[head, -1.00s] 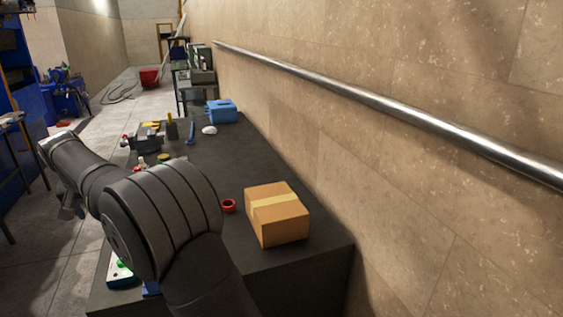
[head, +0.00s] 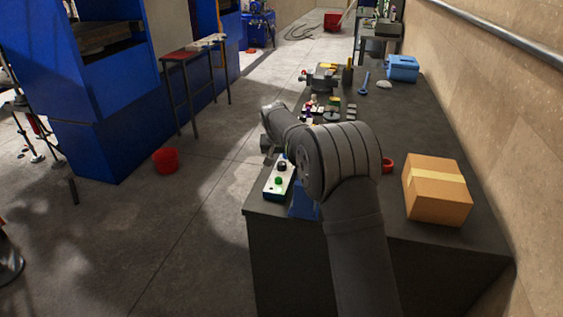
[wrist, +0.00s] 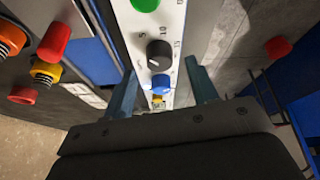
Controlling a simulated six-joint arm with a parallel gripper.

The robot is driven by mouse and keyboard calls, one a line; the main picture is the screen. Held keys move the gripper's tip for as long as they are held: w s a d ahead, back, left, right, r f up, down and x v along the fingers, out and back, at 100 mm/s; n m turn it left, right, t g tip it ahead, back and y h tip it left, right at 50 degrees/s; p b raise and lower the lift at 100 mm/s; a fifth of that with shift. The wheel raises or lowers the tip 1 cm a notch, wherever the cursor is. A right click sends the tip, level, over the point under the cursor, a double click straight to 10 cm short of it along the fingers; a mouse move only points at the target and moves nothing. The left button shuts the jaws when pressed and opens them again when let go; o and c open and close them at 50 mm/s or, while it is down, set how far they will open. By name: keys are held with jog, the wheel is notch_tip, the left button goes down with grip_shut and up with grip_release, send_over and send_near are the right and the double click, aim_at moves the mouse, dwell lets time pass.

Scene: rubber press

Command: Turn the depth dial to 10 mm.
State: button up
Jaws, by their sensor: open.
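The black depth dial (wrist: 159,53) sits on a white control panel (wrist: 178,45) in the wrist view, with the marks 5, 10 and 15 around it. Its pointer setting is too small to tell. A green button (wrist: 145,4) and a blue button (wrist: 160,84) are on either side of it. My gripper (wrist: 161,66) is open and empty, its fingers apart on both sides of the panel, with the dial just beyond the fingertips. In the head view the panel (head: 270,188) lies at the bench's left edge, the dial (head: 282,166) showing beside my arm.
A cardboard box (head: 437,190) and a red ring (head: 388,163) are right of my arm on the dark bench (head: 440,240). A vise (head: 320,78) and a blue toolbox (head: 402,68) stand farther back. Red and yellow knobs (wrist: 45,73) are left of the panel.

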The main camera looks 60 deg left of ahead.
jog(key=shift+x, duration=1.3)
jog(key=c, duration=1)
jog(key=shift+o, duration=0.2)
jog(key=shift+m, duration=0.4)
jog(key=m+h, duration=0.1)
jog(key=m, duration=0.1)
jog(key=m+t+h, duration=0.1)
jog(key=m, duration=0.2)
jog(key=shift+s+a+m, duration=0.1)
jog(key=shift+a+m, duration=0.1)
jog(key=shift+m, duration=0.1)
jog(key=m+h, duration=0.1)
jog(key=m, duration=0.1)
jog(key=m+h, duration=0.1)
jog(key=m, duration=0.2)
jog(key=shift+a+t, duration=0.15)
jog(key=shift+t, duration=0.15)
jog(key=shift+m, duration=0.3)
